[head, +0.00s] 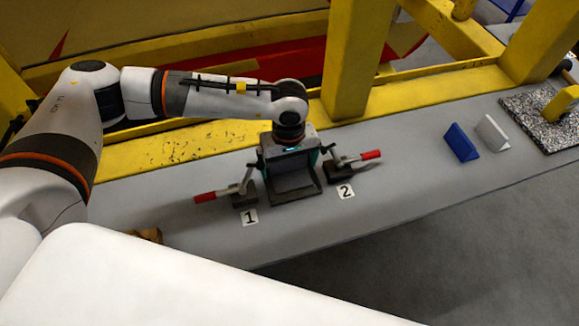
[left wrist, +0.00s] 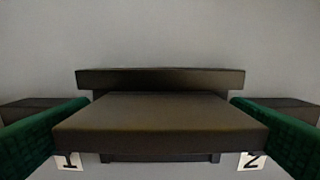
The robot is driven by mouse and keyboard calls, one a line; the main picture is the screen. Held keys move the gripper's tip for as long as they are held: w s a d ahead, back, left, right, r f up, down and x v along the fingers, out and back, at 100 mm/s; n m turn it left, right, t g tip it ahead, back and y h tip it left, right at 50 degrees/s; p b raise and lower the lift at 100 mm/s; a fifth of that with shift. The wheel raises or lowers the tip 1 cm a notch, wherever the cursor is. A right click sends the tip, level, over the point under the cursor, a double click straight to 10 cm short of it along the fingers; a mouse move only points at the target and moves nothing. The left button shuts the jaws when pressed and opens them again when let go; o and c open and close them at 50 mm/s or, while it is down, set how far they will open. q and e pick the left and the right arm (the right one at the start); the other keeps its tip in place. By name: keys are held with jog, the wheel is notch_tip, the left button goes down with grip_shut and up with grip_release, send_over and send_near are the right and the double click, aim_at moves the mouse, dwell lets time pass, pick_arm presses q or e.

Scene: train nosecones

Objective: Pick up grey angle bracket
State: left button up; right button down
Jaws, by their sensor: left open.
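A dark grey angled piece (head: 293,182), which looks like the angle bracket, stands on the grey bench between two toggle clamps. In the left wrist view its flat top plate (left wrist: 160,125) fills the middle, with a darker bar behind it. My left gripper (head: 290,160) points down over this piece. Its jaws are open, with one green finger pad on each side of the plate in the left wrist view (left wrist: 160,140). I cannot tell whether the pads touch it. The gripper body hides part of the piece in the head view. My right gripper is not in view.
Red-handled clamps stand left (head: 240,193) and right (head: 342,170) of the piece, near labels 1 and 2. A blue wedge (head: 460,143) and a pale grey wedge (head: 491,134) stand farther right, beside a speckled plate (head: 540,112). A yellow post (head: 352,60) rises behind.

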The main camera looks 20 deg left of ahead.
pick_arm(q)
jog(key=c, duration=1)
jog(key=shift+r, duration=0.1)
